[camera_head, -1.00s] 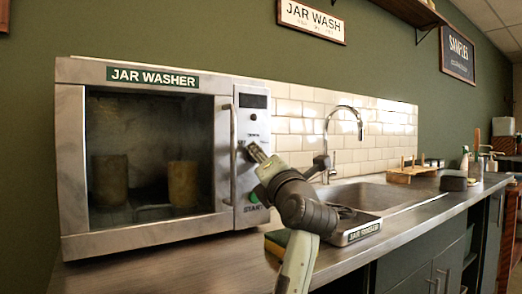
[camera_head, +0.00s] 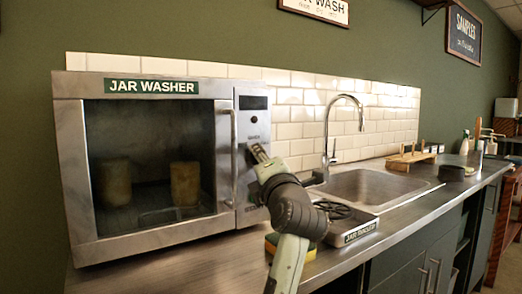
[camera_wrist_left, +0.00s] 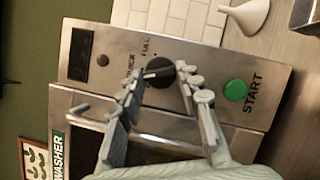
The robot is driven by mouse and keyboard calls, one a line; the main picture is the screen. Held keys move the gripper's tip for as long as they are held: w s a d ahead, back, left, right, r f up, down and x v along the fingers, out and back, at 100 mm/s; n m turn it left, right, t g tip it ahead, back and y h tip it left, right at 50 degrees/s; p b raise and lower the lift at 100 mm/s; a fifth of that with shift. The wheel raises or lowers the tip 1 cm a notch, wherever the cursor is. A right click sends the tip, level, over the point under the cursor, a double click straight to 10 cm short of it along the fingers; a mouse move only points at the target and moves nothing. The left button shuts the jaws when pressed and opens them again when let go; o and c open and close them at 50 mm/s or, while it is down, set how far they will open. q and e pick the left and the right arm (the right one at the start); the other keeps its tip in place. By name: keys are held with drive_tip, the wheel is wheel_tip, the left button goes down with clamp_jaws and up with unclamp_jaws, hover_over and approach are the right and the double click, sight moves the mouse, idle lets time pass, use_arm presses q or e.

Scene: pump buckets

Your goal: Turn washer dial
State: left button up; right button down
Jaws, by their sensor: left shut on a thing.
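The jar washer (camera_head: 75,170) is a steel box on the counter at the left of the head view, with its glass door closed. Its black round dial (camera_wrist_left: 160,74) sits on the control panel, between the marked settings and the green START button (camera_wrist_left: 236,90). My left gripper (camera_wrist_left: 160,76) has its two fingers on either side of the dial and is shut on it. In the head view, my left gripper (camera_head: 257,153) is at the panel and mostly hides the dial. My right gripper is not in view.
Two jars (camera_head: 185,184) stand behind the washer's glass. A vertical door handle (camera_head: 233,155) is close beside the panel.

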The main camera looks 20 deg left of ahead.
use_arm(q)
drive_tip(key=shift+r+m+g+h+p, duration=0.1)
drive_tip(key=shift+m+g+h+p, duration=0.2)
drive_tip(key=shift+m, duration=0.8)
drive_tip(key=shift+r+m+g+h+p, duration=0.15)
drive_tip(key=shift+m+h, duration=0.25)
drive_tip(key=shift+m, duration=0.7)
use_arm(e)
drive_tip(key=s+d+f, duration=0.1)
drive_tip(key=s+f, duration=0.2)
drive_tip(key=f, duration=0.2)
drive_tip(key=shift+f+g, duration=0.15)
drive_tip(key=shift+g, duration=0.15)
use_arm(q)
drive_tip(key=shift+f+g, duration=0.15)
drive_tip(key=shift+g, duration=0.1)
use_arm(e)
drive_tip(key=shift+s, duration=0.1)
use_arm(q)
drive_tip(key=o, duration=1.2)
drive_tip(key=shift+c, duration=0.2)
drive_tip(key=shift+s, duration=0.1)
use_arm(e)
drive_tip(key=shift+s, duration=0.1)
use_arm(q)
drive_tip(key=v, duration=1.2)
